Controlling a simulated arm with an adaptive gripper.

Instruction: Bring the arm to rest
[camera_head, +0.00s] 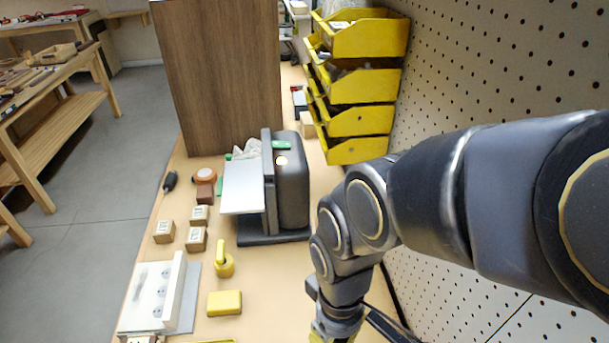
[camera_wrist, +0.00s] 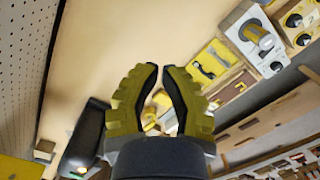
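My gripper (camera_wrist: 160,70) has two yellow ribbed fingers with dark inner pads. In the wrist view a narrow gap shows between the fingertips, widening toward the base, and nothing is held in it. In the head view only the top of my gripper (camera_head: 334,337) shows at the bottom edge, and its fingertips are cut off. It hangs below my bent arm, over the right side of the bench (camera_head: 270,290), near the pegboard. The fingers appear clear of the objects on the bench.
Yellow bins (camera_head: 362,85) and a pegboard (camera_head: 480,70) line the right. A yellow block (camera_head: 225,303), a yellow padlock-like piece (camera_head: 222,264), small brown boxes (camera_head: 164,231) and a white socket panel (camera_head: 155,290) lie left.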

